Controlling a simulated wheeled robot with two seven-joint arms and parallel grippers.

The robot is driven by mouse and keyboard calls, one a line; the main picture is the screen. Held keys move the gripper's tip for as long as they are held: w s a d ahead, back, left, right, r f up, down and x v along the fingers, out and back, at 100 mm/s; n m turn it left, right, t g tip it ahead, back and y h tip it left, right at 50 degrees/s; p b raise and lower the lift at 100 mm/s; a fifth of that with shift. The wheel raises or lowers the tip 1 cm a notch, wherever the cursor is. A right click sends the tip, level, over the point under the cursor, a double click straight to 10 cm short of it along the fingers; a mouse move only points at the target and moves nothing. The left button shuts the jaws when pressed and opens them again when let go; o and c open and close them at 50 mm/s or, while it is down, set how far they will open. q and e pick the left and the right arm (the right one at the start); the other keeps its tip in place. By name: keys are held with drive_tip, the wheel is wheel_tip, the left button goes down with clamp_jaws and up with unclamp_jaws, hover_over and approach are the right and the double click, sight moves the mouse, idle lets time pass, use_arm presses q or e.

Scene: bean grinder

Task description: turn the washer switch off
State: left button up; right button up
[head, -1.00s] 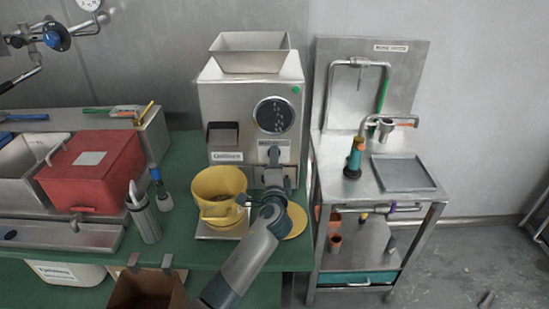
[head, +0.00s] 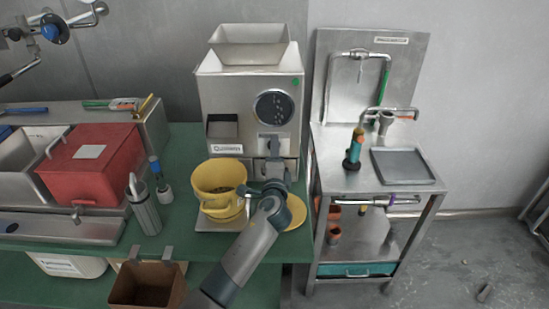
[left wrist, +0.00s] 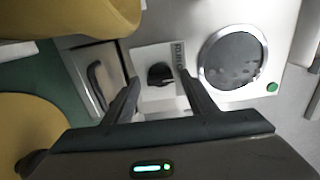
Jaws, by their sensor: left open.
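A black rotary switch (left wrist: 160,74) sits on a pale plate on the front of the grey machine (head: 222,92), beside its round dark window (left wrist: 234,58). My left gripper (left wrist: 160,82) is open, its two fingers pointing at the panel with the switch between them in the left wrist view. I cannot tell whether the fingers touch the switch. In the head view my left gripper (head: 266,186) is low in front of the machine, and the switch is too small to make out clearly. My right gripper is not in view.
A yellow cup (head: 210,176) stands just left of my left gripper, and a yellow disc (head: 297,213) lies to its right. A red box (head: 85,172) and a utensil holder (head: 145,215) stand further left. A steel sink stand (head: 350,190) is to the right.

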use_arm(q)
drive_tip(key=s+b, duration=0.2)
drive_tip(key=s, duration=1.5)
drive_tip(key=shift+s, duration=0.2)
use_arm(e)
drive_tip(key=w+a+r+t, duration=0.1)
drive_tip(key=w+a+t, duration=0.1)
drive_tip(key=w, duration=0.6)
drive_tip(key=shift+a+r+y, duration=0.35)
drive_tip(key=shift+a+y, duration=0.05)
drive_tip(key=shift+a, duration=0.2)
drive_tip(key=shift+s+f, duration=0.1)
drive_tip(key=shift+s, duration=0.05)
